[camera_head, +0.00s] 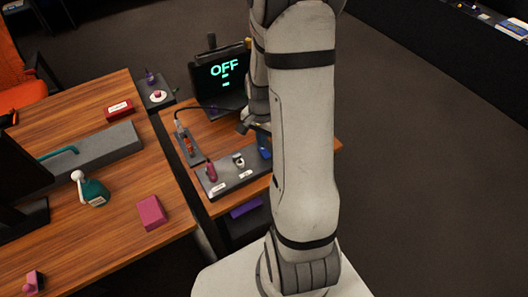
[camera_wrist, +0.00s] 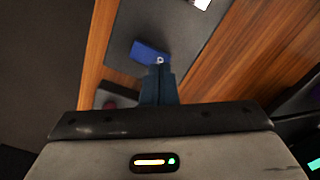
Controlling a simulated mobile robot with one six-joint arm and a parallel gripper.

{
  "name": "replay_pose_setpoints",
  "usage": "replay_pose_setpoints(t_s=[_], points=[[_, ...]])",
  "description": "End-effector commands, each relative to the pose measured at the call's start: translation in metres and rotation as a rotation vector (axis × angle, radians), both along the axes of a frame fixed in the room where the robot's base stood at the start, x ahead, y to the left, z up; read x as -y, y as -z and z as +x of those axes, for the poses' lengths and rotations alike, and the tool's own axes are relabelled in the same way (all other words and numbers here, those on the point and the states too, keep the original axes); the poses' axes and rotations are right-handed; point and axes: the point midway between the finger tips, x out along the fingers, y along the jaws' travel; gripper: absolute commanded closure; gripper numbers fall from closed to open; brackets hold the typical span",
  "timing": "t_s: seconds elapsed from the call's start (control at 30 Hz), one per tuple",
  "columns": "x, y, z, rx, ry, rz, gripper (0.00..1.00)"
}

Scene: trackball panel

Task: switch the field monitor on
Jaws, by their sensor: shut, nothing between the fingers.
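The field monitor (camera_head: 222,78) is a dark screen at the back of the small wooden desk, showing "OFF" in green-cyan letters. The wrist view also shows a grey panel (camera_wrist: 185,25) with a blue block-like part (camera_wrist: 148,51). My gripper (camera_wrist: 160,66) is shut and empty, its tips over or beside that blue part. I cannot tell whether they touch. In the head view my arm hides part of the panel's right side.
A narrow grey strip (camera_head: 188,148) with a cable stands left of the panel. A small dark stand (camera_head: 157,95) is beyond it. Open carpet lies at right.

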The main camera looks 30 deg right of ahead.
Motion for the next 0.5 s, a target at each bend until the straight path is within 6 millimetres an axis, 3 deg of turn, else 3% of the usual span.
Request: replay_pose_setpoints(t_s=[0.5], points=[[0.0001,0.0087,-0.0002,0.0,0.0,0.0,1.0]])
